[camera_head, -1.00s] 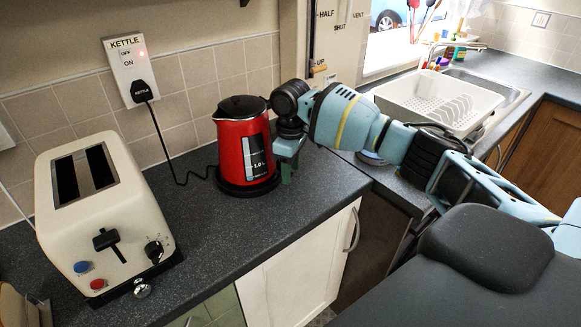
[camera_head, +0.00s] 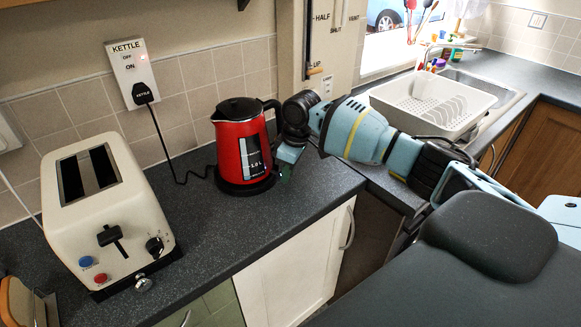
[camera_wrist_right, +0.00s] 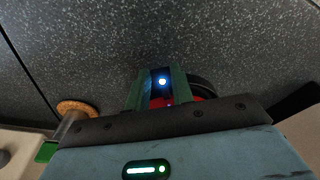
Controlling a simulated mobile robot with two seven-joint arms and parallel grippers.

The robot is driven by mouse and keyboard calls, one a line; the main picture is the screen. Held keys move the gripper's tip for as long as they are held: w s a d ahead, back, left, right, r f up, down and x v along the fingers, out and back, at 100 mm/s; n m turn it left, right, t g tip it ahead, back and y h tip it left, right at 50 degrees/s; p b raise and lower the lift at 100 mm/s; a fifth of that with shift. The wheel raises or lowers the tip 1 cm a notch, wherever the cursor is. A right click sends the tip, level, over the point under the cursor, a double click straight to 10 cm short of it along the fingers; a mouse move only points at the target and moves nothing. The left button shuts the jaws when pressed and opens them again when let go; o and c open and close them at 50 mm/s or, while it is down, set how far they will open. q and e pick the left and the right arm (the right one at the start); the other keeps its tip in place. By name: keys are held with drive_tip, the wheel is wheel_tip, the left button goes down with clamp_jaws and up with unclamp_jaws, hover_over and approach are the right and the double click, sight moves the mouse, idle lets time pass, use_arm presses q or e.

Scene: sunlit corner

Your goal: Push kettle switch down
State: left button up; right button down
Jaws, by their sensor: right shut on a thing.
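The red kettle (camera_head: 228,152) with black lid and handle stands upright on its black base on the dark worktop. My right gripper (camera_head: 284,172) is at the kettle's right side, low down by the handle. In the right wrist view its green fingers (camera_wrist_right: 161,90) are close together, shut on a dark part with a bright bluish-white light, which looks like the kettle switch (camera_wrist_right: 162,82). Red kettle body shows just behind them. The switch is hidden in the head view, so its position up or down cannot be told. My left gripper is not in view.
A cream toaster (camera_head: 98,205) stands left of the kettle. The wall socket (camera_head: 130,72) labelled KETTLE has a black plug and a red light. A white dish rack (camera_head: 408,108) stands by the sink. The worktop (camera_head: 245,215) in front of the kettle is clear.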

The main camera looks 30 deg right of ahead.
drive_tip(key=shift+f+t+y, duration=0.2)
drive_tip(key=shift+t+y, duration=0.1)
drive_tip(key=shift+t, duration=0.1)
drive_tip(key=c, duration=1.2)
unclamp_jaws()
drive_tip(key=v, duration=0.7)
drive_tip(key=shift+r+p, duration=0.35)
drive_tip(key=shift+s, duration=0.15)
